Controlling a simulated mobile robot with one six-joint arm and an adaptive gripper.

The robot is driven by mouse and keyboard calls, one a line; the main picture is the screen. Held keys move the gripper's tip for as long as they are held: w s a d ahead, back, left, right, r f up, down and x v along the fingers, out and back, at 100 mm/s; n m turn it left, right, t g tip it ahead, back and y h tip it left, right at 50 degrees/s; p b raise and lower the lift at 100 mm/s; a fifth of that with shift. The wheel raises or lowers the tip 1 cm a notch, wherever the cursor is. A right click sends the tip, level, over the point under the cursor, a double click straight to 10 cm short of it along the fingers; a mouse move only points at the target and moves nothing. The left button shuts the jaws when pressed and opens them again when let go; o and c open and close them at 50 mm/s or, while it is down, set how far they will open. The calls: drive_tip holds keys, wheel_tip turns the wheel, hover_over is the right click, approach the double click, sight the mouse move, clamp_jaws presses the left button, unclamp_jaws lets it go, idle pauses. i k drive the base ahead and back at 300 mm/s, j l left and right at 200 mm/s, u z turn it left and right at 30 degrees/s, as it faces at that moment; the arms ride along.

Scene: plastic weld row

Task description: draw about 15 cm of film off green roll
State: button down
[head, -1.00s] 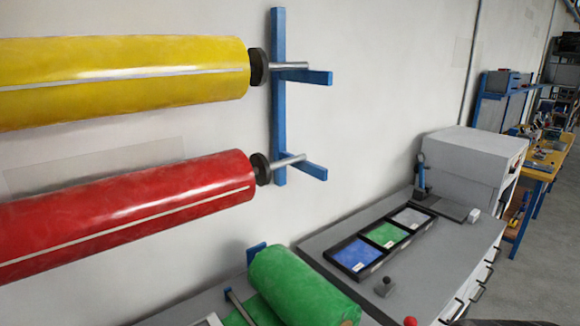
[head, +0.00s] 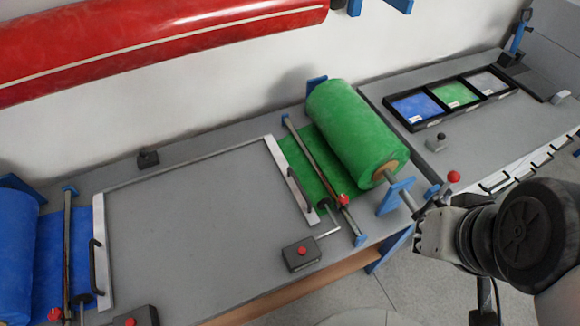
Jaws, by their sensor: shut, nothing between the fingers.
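The green roll (head: 352,130) lies on a spindle in blue brackets at the right end of the grey bench. A short strip of green film (head: 302,163) runs from it to the left, under a metal bar (head: 316,160) with a red knob, as far as a light clamp bar with a dark handle (head: 291,182). My gripper (head: 424,212) is at the right, close to the near end of the green roll's spindle. It is shut with nothing in it. Whether it touches the spindle or bracket I cannot tell.
A blue roll (head: 16,255) with its own bar and clamp is at the left. Bare bench top (head: 190,220) lies between. A red roll (head: 140,40) hangs on the wall above. A control box (head: 301,253) stands near the front edge. A sample tray (head: 411,122) is on the right bench.

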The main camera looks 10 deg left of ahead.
sight(303, 201)
drive_tip(key=k+l+u, duration=0.15)
drive_tip(key=u, duration=0.3)
drive_tip(key=k+l+u, duration=0.2)
drive_tip(key=u, duration=0.2)
drive_tip(key=k+l+u, duration=0.15)
drive_tip(key=u, duration=0.3)
drive_tip(key=k, duration=0.05)
